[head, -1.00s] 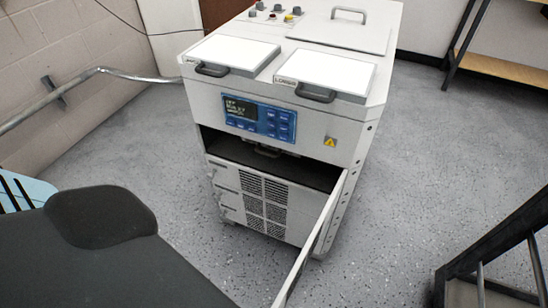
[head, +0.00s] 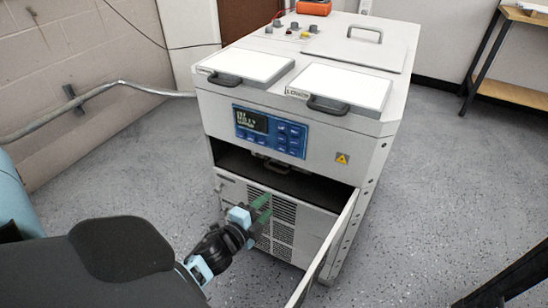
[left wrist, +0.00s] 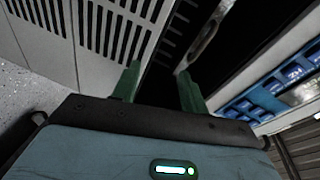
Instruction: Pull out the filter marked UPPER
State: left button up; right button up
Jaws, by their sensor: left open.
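The grey machine cabinet (head: 320,135) has a dark open slot (head: 310,187) in its front, below the blue control panel (head: 270,131). A handle (head: 277,167) shows inside the slot, probably that of a filter; no UPPER marking is readable. My left gripper (head: 262,208) has green fingers and is open, just in front of the vented lower front, below the slot. In the left wrist view, the open fingers (left wrist: 158,87) have nothing between them. A pale handle-like bar (left wrist: 207,38) lies ahead of the right finger, apart from it. My right gripper is not in view.
A narrow door (head: 328,248) stands open at the slot's right side. Two white panels with dark handles (head: 247,66) (head: 333,88) lie on top, with an orange device (head: 314,7) behind. A pipe rail (head: 85,97) runs along the left wall.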

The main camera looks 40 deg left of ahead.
aim_at(283, 171)
pick_arm(q)
jog(key=w+r, duration=0.1)
jog(key=w, duration=0.3)
jog(key=w+a+r+m+t+b, duration=0.1)
jog(key=w+r, duration=0.1)
jog(key=w, duration=0.2)
jog(key=w+a+r+m, duration=0.1)
jog(key=w, duration=0.3)
jog(key=shift+a+r+t+b, duration=0.15)
jog(key=shift+r+t+b, duration=0.15)
jog(key=shift+w+a, duration=0.1)
jog(key=shift+w, duration=0.8)
grip_shut()
jog(key=c, duration=0.8)
grip_release()
grip_shut()
